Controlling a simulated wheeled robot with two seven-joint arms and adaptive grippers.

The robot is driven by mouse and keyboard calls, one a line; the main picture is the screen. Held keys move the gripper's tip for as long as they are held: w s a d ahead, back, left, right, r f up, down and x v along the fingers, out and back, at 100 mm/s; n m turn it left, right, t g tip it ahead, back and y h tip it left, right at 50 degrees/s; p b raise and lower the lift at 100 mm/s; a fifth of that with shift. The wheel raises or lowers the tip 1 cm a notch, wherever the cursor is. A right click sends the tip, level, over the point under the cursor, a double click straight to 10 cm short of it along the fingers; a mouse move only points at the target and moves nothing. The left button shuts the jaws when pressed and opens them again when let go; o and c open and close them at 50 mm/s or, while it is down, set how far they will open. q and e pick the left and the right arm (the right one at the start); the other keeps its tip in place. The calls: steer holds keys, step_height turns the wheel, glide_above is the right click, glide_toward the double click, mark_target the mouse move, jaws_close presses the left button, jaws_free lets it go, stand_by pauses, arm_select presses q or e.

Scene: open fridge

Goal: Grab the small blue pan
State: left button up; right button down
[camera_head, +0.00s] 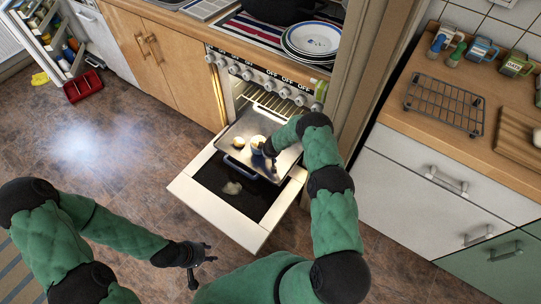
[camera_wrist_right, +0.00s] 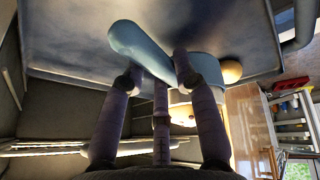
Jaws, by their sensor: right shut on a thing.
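A metal baking tray (camera_head: 236,133) sticks out of the open oven. On it, at my right gripper (camera_head: 268,149), is the small blue pan (camera_head: 258,144), mostly hidden by the hand. In the right wrist view, a rounded light-blue part (camera_wrist_right: 135,45), seemingly the pan's handle, lies across my right fingers (camera_wrist_right: 160,75), which are shut on it. The tray's dark underside or surface is close behind. My left gripper (camera_head: 200,258) is empty, its fingers spread, low over the floor at the front.
The oven door (camera_head: 215,195) is folded down, with a pale spot on its dark glass. A small round yellowish item (camera_head: 238,143) lies on the tray. Plates (camera_head: 313,38) stand above the oven. A wire rack (camera_head: 445,104) is on the right counter.

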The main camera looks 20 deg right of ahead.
steer(key=w+a+r+p, duration=0.5)
steer(key=a+r, duration=0.4)
steer(key=a, duration=0.3)
steer(key=shift+a, duration=0.2)
